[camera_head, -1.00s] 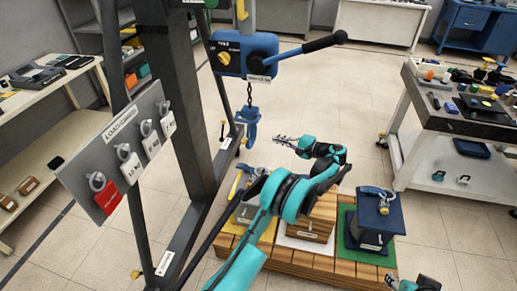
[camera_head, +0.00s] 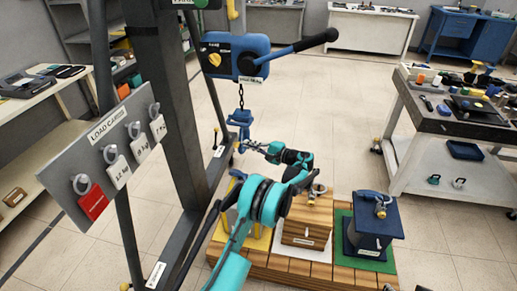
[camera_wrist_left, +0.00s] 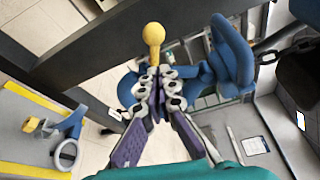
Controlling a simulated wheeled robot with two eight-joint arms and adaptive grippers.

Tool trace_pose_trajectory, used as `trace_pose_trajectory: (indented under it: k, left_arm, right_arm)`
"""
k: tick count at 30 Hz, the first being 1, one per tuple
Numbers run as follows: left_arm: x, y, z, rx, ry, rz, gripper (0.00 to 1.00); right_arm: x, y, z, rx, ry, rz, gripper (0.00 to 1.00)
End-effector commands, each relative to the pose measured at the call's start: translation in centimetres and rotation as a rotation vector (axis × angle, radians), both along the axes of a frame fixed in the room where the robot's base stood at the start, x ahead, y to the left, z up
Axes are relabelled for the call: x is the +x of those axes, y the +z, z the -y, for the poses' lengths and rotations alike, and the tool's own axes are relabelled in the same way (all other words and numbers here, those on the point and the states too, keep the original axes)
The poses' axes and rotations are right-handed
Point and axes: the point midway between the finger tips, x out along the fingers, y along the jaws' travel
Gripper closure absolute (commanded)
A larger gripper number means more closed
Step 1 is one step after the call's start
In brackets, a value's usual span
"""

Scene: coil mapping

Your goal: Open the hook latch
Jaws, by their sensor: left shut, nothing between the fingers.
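The blue hook (camera_head: 240,117) hangs on a chain under the blue hoist. In the left wrist view the hook (camera_wrist_left: 234,55) is large and close. A yellow ball-ended latch lever (camera_wrist_left: 154,36) stands up just beyond my fingertips. My left gripper (camera_head: 246,144) is just below the hook in the head view. Its fingers (camera_wrist_left: 156,78) are shut with nothing between them, and their tips overlap the lever's base in the picture. I cannot tell whether they touch it. The fingers hide part of the hook and latch. My right gripper is not clearly in view.
The blue hoist (camera_head: 234,54) has a black-handled lever. A dark post (camera_head: 170,110) stands left of the hook. A load-card board (camera_head: 100,155) is nearer. Loads, including a wooden box (camera_head: 305,222) and a blue block (camera_head: 372,232), stand on the slatted platform (camera_head: 265,262) below.

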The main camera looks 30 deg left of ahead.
Motion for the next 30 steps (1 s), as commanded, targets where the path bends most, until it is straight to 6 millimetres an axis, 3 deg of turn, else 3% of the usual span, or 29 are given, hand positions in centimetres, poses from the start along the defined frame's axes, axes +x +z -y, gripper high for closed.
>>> trace_pose_trajectory:
  k: [7, 20, 30]
  left_arm:
    - [-1.6, 0.3, -0.6, 0.000, 0.000, 0.000, 1.00]
    - [-1.7, 0.5, -0.6, -0.001, 0.000, -0.006, 1.00]
    - [-1.9, 0.9, -0.6, -0.029, 0.001, -0.115, 1.00]
  right_arm:
    - [0.0, -0.8, 0.0, 0.000, 0.000, 0.000, 0.60]
    - [0.0, -0.7, 0.0, 0.000, 0.000, 0.000, 0.60]
    - [0.0, -0.1, 0.0, 0.000, 0.000, 0.000, 0.60]
